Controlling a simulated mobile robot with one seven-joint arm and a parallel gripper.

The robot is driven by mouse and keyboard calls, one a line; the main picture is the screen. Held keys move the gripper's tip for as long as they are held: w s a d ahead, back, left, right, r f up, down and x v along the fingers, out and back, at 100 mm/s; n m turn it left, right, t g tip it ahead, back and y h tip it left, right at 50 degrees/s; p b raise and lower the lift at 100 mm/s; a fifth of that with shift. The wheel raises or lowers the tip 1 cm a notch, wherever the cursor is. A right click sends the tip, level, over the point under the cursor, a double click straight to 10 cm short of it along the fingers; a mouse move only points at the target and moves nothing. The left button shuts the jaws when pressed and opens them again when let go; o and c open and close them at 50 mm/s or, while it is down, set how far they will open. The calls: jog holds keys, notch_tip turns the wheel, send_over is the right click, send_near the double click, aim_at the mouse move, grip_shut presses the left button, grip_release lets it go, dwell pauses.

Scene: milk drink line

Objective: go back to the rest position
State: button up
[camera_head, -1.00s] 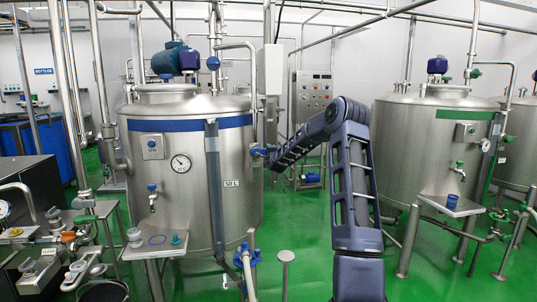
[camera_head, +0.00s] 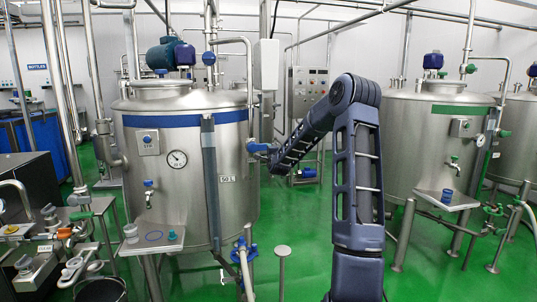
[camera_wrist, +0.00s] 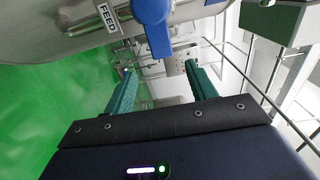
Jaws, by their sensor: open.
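My arm rises from the bottom centre of the head view, bends at the elbow and reaches left toward the tank with the blue band (camera_head: 180,120). My gripper (camera_wrist: 157,72) shows in the wrist view with its two green fingers apart and nothing between them. A blue valve handle (camera_wrist: 153,28) on a steel pipe lies just beyond the fingertips, beside a FEED label (camera_wrist: 107,16). In the head view the blue handle (camera_head: 258,147) sits at the tank's right side, by the end of my arm. The fingers cannot be made out there.
A tank with a green band (camera_head: 435,135) stands at the right, with a blue cup (camera_head: 447,196) on its small shelf. A shelf (camera_head: 152,245) with small items fronts the left tank. A steel post (camera_head: 282,262) stands between. Green floor (camera_head: 300,225) is open around it.

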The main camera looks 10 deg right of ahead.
jog(key=s+a+r+n+g, duration=0.25)
jog(key=s+n, duration=0.25)
jog(key=s, duration=0.7)
jog(key=s+a+r+n+g, duration=0.2)
jog(key=s+r+n+g, duration=0.3)
jog(key=s, duration=0.6)
jog(key=s+d+f+n+g, duration=0.1)
jog(key=s+n+g, duration=0.1)
jog(key=s, duration=1)
jog(key=s+d+f+n+g, duration=0.2)
jog(key=s+n, duration=0.1)
jog(key=s, duration=1)
jog(key=s+d+f+n+g, duration=0.1)
jog(key=s+f+n+g, duration=0.1)
jog(key=s, duration=1)
jog(key=shift+s+d+n, duration=0.25)
jog(key=shift+d+n, duration=0.1)
jog(key=shift+n, duration=0.25)
